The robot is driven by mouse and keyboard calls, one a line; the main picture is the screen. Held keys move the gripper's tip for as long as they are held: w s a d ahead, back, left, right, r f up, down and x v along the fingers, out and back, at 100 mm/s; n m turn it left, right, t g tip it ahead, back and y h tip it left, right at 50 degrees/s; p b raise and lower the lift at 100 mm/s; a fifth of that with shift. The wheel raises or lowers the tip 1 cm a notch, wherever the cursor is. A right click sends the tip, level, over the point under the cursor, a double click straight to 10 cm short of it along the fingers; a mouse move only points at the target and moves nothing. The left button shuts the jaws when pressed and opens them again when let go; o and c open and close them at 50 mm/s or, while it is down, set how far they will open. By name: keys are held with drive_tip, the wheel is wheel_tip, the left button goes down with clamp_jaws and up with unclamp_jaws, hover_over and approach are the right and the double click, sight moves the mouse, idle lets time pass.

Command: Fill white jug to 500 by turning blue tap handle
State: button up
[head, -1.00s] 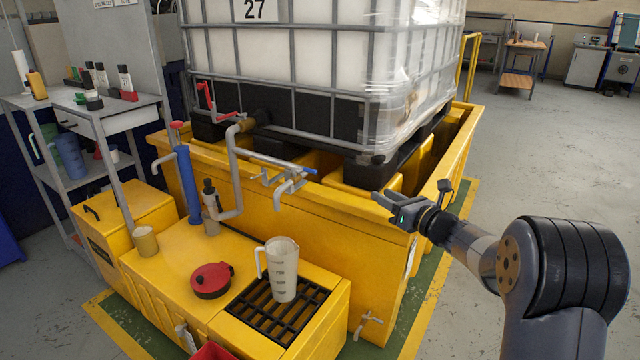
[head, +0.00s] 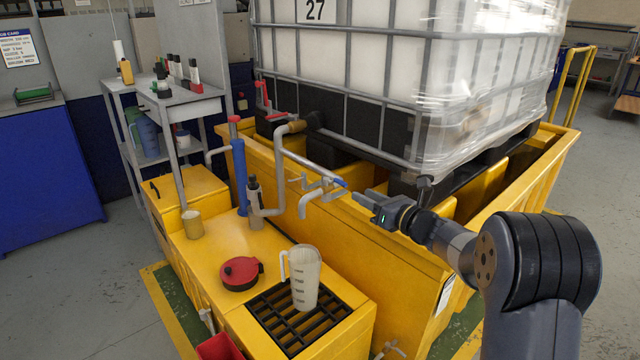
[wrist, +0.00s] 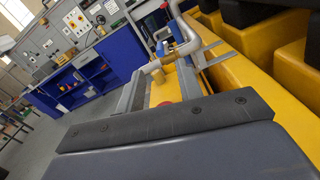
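The white jug (head: 305,280) stands upright on the black grate, with dark marks on its side and its handle to the left. I cannot tell any liquid level in it. The blue tap handle (head: 340,182) sits at the right end of a grey pipe, above and behind the jug. The tap's downturned spout (head: 304,209) hangs above the jug in the picture, with no visible stream. My gripper (head: 364,198) is just right of the blue handle, its fingers pointing left toward it. In the wrist view my gripper (wrist: 168,88) shows its fingers apart, with nothing visibly held; the handle is not clear there.
A red-lidded container (head: 241,273) sits on the yellow bench left of the black grate (head: 268,308). A blue upright pipe (head: 240,178) and a red valve handle (head: 262,97) are farther left. The caged white tank (head: 400,60) stands behind, inside the yellow bund (head: 390,262).

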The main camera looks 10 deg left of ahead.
sight(336, 181)
idle(0.4)
drive_tip(key=shift+x, duration=5.4)
drive_tip(key=shift+c, duration=0.4)
clamp_jaws()
